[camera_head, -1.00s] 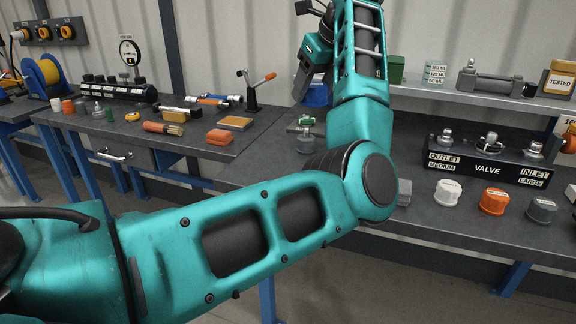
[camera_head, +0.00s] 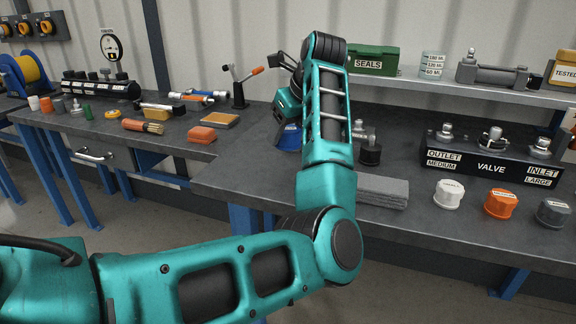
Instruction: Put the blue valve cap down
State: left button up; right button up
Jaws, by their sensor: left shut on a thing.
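The blue valve cap (camera_head: 289,138) shows below my left gripper (camera_head: 288,124), close to the left part of the right bench's dark top. My left gripper points down and is shut on the cap; its fingertips are mostly hidden by the gripper body and my arm. I cannot tell whether the cap touches the bench. My right gripper is not in view.
The valve block (camera_head: 488,163) stands at the right, with white (camera_head: 448,194), orange (camera_head: 499,203) and grey (camera_head: 552,212) caps in front. A grey pad (camera_head: 382,191) and a dark fitting (camera_head: 371,153) are right of my arm. An orange block (camera_head: 202,134) lies left.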

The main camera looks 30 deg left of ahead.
pick_arm(q)
notch_tip(320, 180, down, 7)
jog(key=shift+f+b, duration=0.15)
jog(key=shift+b, duration=0.35)
jog(key=shift+f, duration=0.1)
jog(key=o, duration=1.2)
jog(key=shift+f, duration=0.1)
jog(key=shift+c, duration=0.2)
jog(key=shift+r, duration=0.35)
jog(key=p+v, duration=0.1)
jog(key=v, duration=1)
jog(key=shift+d+r+p, duration=0.25)
jog(key=shift+d+p, duration=0.05)
jog(key=shift+s, duration=0.15)
